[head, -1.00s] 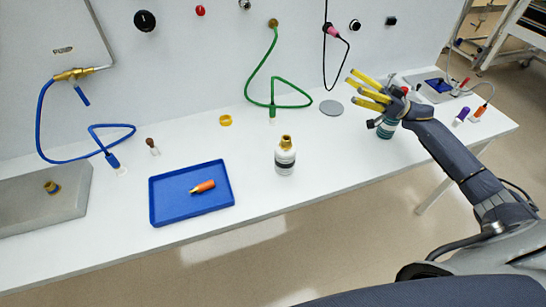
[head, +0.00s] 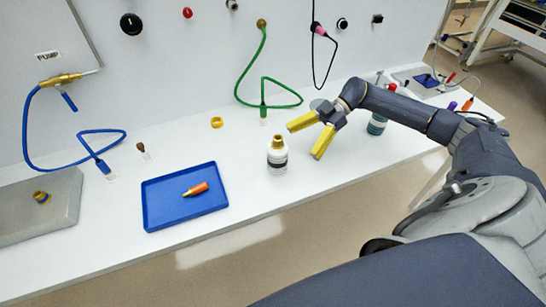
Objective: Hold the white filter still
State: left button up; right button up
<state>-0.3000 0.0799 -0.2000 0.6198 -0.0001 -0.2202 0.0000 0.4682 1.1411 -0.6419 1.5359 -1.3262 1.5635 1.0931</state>
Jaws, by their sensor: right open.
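A white filter canister (head: 278,158) with a brass-coloured neck and a dark band stands upright on the white bench, right of the blue tray. My right gripper (head: 306,138) has yellow fingers spread apart and nothing between them. It is just right of the canister and slightly above its top, with the fingers pointing left toward it; I see a small gap between them. My left gripper is out of the picture.
A blue tray (head: 216,206) holds an orange-tipped piece (head: 195,189). A yellow ring (head: 217,122) lies behind. A green hose (head: 262,72) hangs behind the canister. A teal bottle (head: 377,125) stands under my right arm. The bench in front of the canister is clear.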

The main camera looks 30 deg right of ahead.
aim_at(280, 160)
jog(key=shift+x, duration=4.6)
jog(key=c, duration=1.3)
